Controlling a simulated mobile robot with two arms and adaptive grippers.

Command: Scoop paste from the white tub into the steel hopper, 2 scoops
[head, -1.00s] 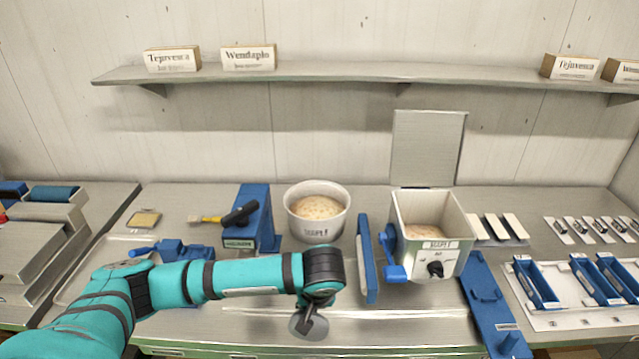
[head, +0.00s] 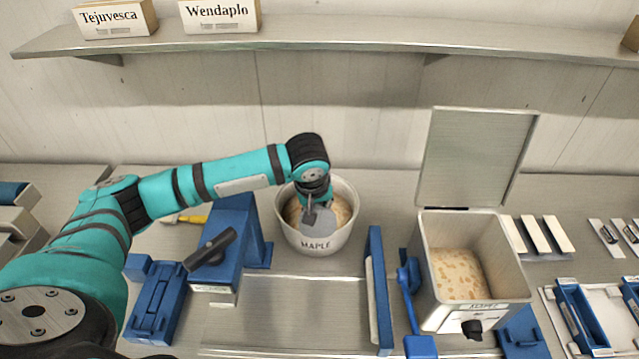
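The white tub (head: 318,243), labelled MAPLE, stands mid-counter with pale paste (head: 341,208) inside. My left gripper (head: 312,200) is over the tub, pointing down; its fingers are mostly hidden by the wrist. A grey metal scoop (head: 320,220) moves with it, its flat round face covering part of the tub's front rim. I cannot tell whether the scoop touches the paste or carries any. The steel hopper (head: 427,290) stands to the right with its lid (head: 476,158) raised and speckled paste (head: 457,274) inside. My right gripper is not in view.
A blue upright plate (head: 378,290) stands between tub and hopper. A blue block (head: 222,250) stands left of the tub, below my forearm. A shelf (head: 300,35) runs above. The counter before the tub is clear.

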